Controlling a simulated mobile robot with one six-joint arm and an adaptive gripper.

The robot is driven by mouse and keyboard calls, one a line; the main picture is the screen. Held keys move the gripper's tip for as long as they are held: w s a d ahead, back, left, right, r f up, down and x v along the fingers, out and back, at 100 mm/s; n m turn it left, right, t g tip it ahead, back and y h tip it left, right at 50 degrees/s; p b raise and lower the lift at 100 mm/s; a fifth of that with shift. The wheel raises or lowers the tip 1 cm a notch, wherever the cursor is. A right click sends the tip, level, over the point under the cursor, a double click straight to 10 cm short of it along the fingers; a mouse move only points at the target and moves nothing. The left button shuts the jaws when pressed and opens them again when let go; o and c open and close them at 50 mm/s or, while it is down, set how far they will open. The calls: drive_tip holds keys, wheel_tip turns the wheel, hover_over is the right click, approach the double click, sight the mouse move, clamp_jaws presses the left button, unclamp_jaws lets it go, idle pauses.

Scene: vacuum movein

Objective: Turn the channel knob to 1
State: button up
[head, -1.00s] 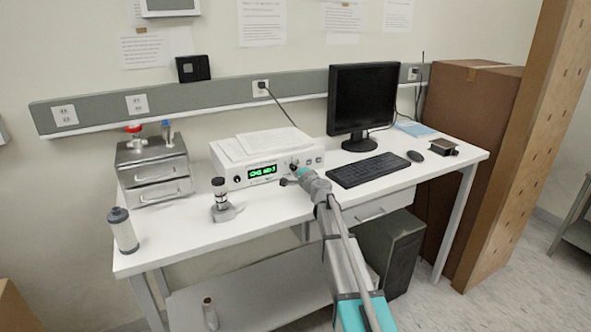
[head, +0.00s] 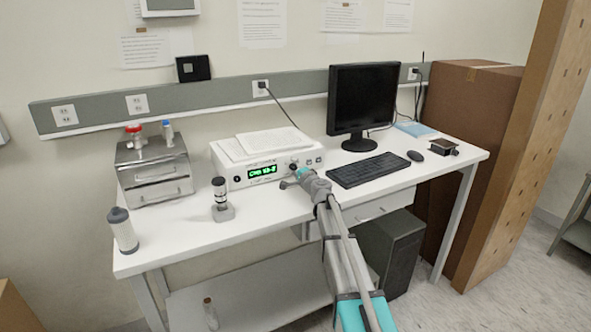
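The white instrument box (head: 235,174) stands at the back of the desk, left of the monitor. Its front has a lit green display (head: 262,171); the text starts with "CH", but the rest is too small to read surely. A dark round knob (head: 293,167) sits right of the display, and its pointer setting cannot be made out. My gripper (head: 289,183) is just in front of the box's lower right front, slightly below the knob. It looks apart from the knob, though contact is hard to judge. Its finger opening is too small to tell.
A keyboard (head: 369,170) and monitor (head: 364,101) stand right of my gripper. A small microscope-like device (head: 221,200) stands on the desk to the left, with a metal drawer unit (head: 153,170) and a bottle (head: 123,231) further left. The desk front between is clear.

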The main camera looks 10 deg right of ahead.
drive_tip(key=shift+s, duration=0.15)
drive_tip(key=v, duration=1.1)
drive_tip(key=shift+s+d, duration=0.2)
drive_tip(key=shift+s, duration=0.1)
idle(0.4)
